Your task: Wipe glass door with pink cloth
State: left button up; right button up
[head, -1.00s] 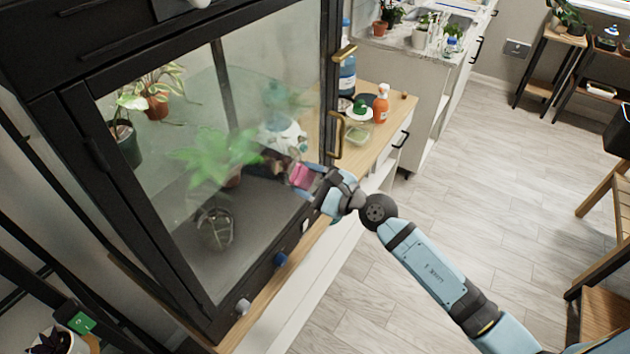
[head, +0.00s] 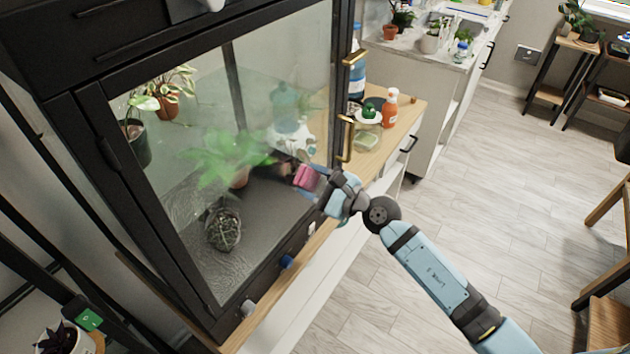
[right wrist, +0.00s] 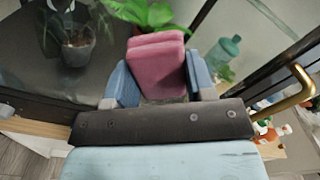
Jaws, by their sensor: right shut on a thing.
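The pink cloth (head: 307,177) is a folded pad at the lower right of the glass door (head: 275,75). My right gripper (head: 323,187) is shut on it and holds it at the glass; exact contact cannot be told. In the right wrist view the pink cloth (right wrist: 157,65) sits between the two blue fingers of my right gripper (right wrist: 160,88). The glass has a black frame and a brass handle (head: 346,138) right of the gripper. The pane looks hazy in its upper part and clearer low down. My left gripper is not in view.
An orange spray bottle (head: 390,108) and a green-lidded container (head: 368,128) stand on the wooden counter (head: 408,110).

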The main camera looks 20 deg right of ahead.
jog(key=shift+w+a, duration=0.35)
jog(key=shift+w, duration=0.1)
jog(key=shift+w+d+f+b, duration=0.1)
jog(key=shift+w+d+b, duration=0.75)
jog(key=shift+d, duration=0.4)
jog(key=shift+s+a+r+p, duration=0.15)
jog(key=shift+s+a+p, duration=0.1)
jog(key=shift+a+p, duration=0.3)
jog(key=shift+s+a+r+p, duration=0.15)
jog(key=shift+s+a+p, duration=0.1)
jog(key=shift+a+p, duration=0.25)
jog(key=shift+s+a+p, duration=0.25)
jog(key=shift+s+p, duration=0.05)
jog(key=shift+f, duration=0.1)
